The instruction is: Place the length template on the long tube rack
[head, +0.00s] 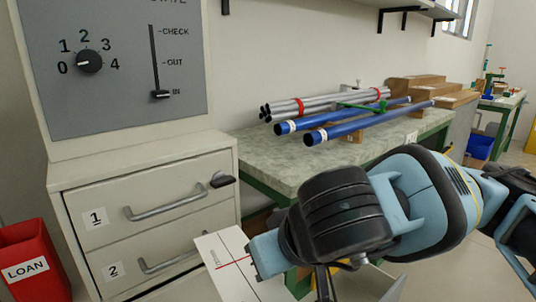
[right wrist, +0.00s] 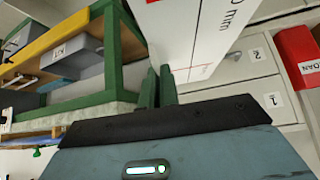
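The length template (head: 225,250) is a white board with a red line and small dark print. In the right wrist view the template (right wrist: 187,35) fills the top middle, with "mm" lettering. My right gripper (right wrist: 158,82) has its fingers close together at the template's edge and appears to hold it. The long tube rack, with blue tubes (head: 368,122) on wooden supports (head: 355,139), is on the bench, well above and apart from the template. My left gripper is out of view.
The bench (head: 290,165) has bare top in front of the tubes. Grey tubes with red bands (head: 318,102) lie behind the blue ones; wooden blocks (head: 425,88) stand farther back. A drawer cabinet (head: 170,240) and red LOAN bin (head: 28,262) are at left.

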